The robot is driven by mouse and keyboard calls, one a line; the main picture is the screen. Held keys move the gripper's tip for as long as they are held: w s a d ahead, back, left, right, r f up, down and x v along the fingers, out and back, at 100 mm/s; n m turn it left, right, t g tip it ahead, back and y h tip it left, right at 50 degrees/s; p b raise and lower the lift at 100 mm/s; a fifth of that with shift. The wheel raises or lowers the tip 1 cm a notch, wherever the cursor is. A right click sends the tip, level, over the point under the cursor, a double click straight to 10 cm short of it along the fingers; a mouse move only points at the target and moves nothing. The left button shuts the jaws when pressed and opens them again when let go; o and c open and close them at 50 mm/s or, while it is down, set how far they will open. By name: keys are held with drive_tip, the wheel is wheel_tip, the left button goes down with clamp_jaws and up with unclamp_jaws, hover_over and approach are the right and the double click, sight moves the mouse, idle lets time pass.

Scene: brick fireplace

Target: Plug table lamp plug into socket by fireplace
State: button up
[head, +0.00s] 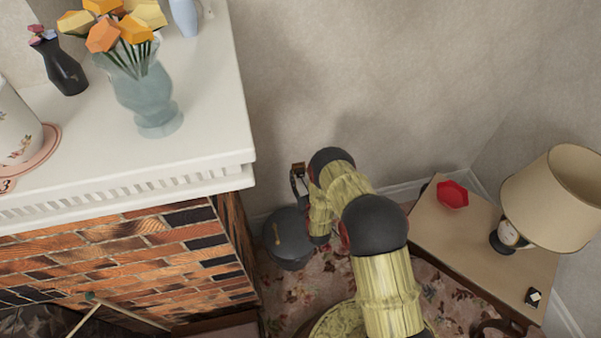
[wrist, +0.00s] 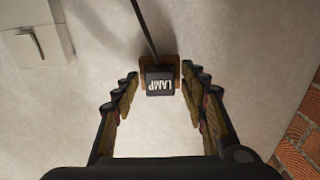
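The black plug (wrist: 160,86), marked LAMP, shows in the wrist view with its dark cord (wrist: 144,28) running up out of frame. It lies against a brown square plate (wrist: 172,63) on the pale wall, apparently the socket; I cannot tell how far in its pins are. My gripper (wrist: 160,96) is open, its fingers on either side of the plug with gaps. In the head view the brown socket (head: 298,167) is on the wall right of the fireplace, with my gripper (head: 298,182) just below it. The table lamp (head: 548,200) stands on a side table.
The side table (head: 455,229) at right also holds a red dish (head: 452,194). A dark round container (head: 289,238) stands between fireplace (head: 140,262) and my arm. The white mantel (head: 205,120) bears a vase of flowers (head: 148,95). A white wall switch (wrist: 38,38) is at upper left.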

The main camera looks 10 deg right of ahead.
drive_tip(key=c, duration=1)
clamp_jaws()
drive_tip(key=shift+s+p, duration=0.7)
drive_tip(key=shift+s, duration=2.25)
